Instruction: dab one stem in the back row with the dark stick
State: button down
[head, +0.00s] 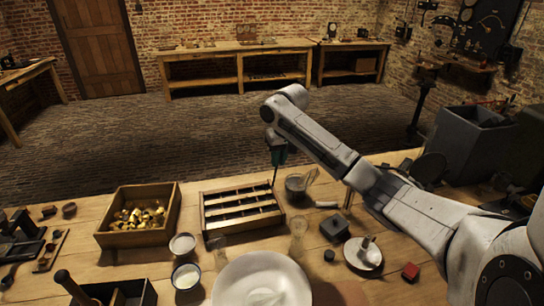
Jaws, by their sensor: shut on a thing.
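My gripper (279,156) hangs from the end of my arm above the back right of a wooden rack (204,229). It is shut on the dark stick (275,177), a thin rod that points almost straight down. The stick's lower end is near the rack's back right corner; I cannot tell whether it touches anything. The rack has several pale crosswise bars with dark rows between them. Single stems in the back row are too small and dark to make out.
A wooden box of brass-coloured pieces (139,218) stands left of the rack. Small white bowls, a large white basin (232,279), a dark block (334,228) and a white plate (374,258) crowd the front.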

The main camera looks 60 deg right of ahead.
jog(key=shift+s+b+x, duration=0.25)
jog(key=shift+b+x, duration=0.9)
jog(key=shift+x, duration=0.05)
jog(key=shift+s+b+x, duration=0.2)
jog(key=shift+b+x, duration=0.95)
jog(key=shift+x, duration=0.05)
jog(key=shift+a+f+p, duration=0.2)
jog(key=shift+p, duration=1)
jog(key=shift+f, duration=0.35)
dwell(0.8)
jog(key=shift+r, duration=0.15)
dwell(0.7)
